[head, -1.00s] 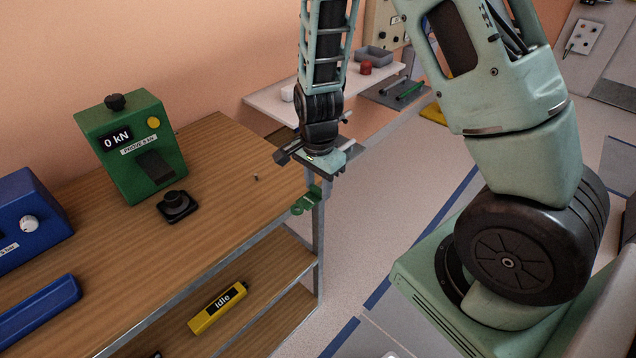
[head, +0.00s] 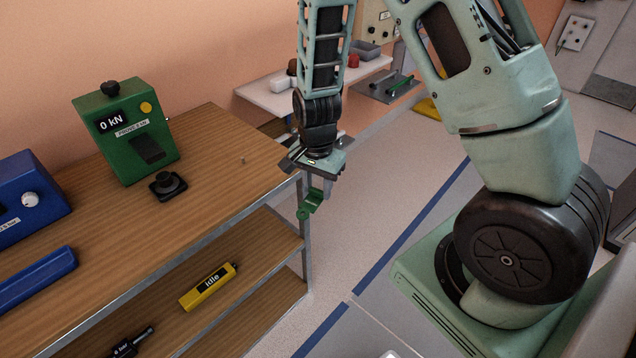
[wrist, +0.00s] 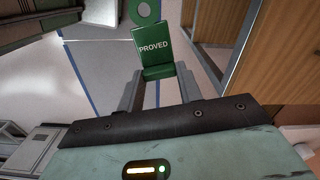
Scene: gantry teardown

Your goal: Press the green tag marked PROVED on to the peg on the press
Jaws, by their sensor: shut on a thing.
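The green tag (wrist: 152,46) reads PROVED in the wrist view and has a ring with a hole at its far end. My gripper (wrist: 156,88) is shut on the tag's near end. In the head view the tag (head: 310,204) hangs below my gripper (head: 320,178), just off the bench's right end and apart from it. A green machine (head: 125,132) with a 0 kN display stands on the bench. I cannot tell whether this is the press's peg.
A black round knob on a base (head: 167,185) sits before the green machine on the wooden bench (head: 215,135). A blue unit (head: 28,200) is at left. A yellow device reading idle (head: 208,287) lies on the shelf below. Open floor lies right of the bench.

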